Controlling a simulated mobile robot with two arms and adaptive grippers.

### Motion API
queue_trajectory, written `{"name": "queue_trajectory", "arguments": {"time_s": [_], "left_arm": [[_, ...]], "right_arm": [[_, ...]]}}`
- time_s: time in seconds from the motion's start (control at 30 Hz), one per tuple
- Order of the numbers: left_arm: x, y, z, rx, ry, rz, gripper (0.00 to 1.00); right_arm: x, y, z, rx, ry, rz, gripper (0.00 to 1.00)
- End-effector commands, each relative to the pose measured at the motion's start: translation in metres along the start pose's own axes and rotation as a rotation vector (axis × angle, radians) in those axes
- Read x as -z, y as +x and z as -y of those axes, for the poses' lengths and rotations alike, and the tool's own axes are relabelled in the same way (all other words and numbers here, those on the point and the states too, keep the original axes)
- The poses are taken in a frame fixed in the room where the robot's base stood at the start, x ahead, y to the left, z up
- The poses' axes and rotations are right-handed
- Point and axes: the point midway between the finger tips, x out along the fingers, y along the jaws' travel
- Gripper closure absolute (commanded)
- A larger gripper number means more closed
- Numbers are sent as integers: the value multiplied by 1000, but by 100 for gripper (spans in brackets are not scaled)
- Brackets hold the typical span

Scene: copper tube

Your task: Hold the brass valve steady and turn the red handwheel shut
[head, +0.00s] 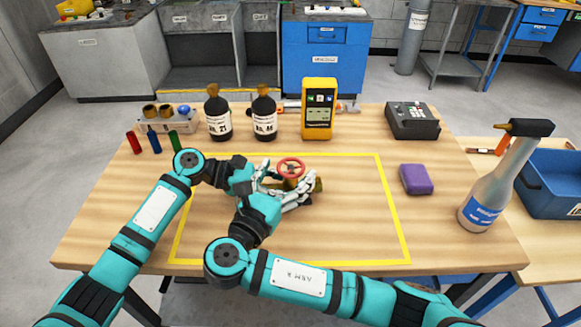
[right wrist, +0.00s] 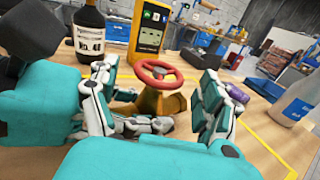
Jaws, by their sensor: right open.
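The brass valve (right wrist: 160,103) stands on the table inside the yellow outline, with its red handwheel (head: 291,167) on top. The handwheel also shows in the right wrist view (right wrist: 158,74). My right gripper (head: 296,195) is open at the near side of the valve. In the right wrist view its fingers stand apart, left and right of the valve, with the handwheel between the fingertips. My left gripper (head: 265,176) is at the valve's left side. Its fingers overlap the right gripper's there, so its grip is unclear. The lower valve body is partly hidden.
Two dark bottles (head: 218,115), a yellow meter (head: 319,108) and a grey device (head: 411,120) stand along the back. The outlined area (head: 350,225) right of the valve is clear.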

Motion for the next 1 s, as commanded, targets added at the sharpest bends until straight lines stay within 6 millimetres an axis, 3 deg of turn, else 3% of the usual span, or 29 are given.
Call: {"name": "queue_trajectory", "arguments": {"time_s": [0.2, 0.4, 0.6, 0.93, 0.97, 1.0], "left_arm": [[4, 1, 1, 2, -2, -7, 70], [4, 1, 1, 2, -2, -7, 70], [4, 1, 1, 2, -2, -7, 70], [4, 1, 1, 2, -2, -7, 70], [4, 1, 1, 2, -2, -7, 49], [4, 1, 1, 2, -2, -7, 44]], "right_arm": [[1, -50, -1, -3, 0, -3, 19], [1, -82, 0, -1, -1, -2, 19], [0, -94, 0, 1, 0, 0, 19], [0, -94, 1, 1, -1, 0, 19], [0, -94, 1, 1, -1, 0, 19], [0, -94, 1, 1, -1, 0, 19]]}}
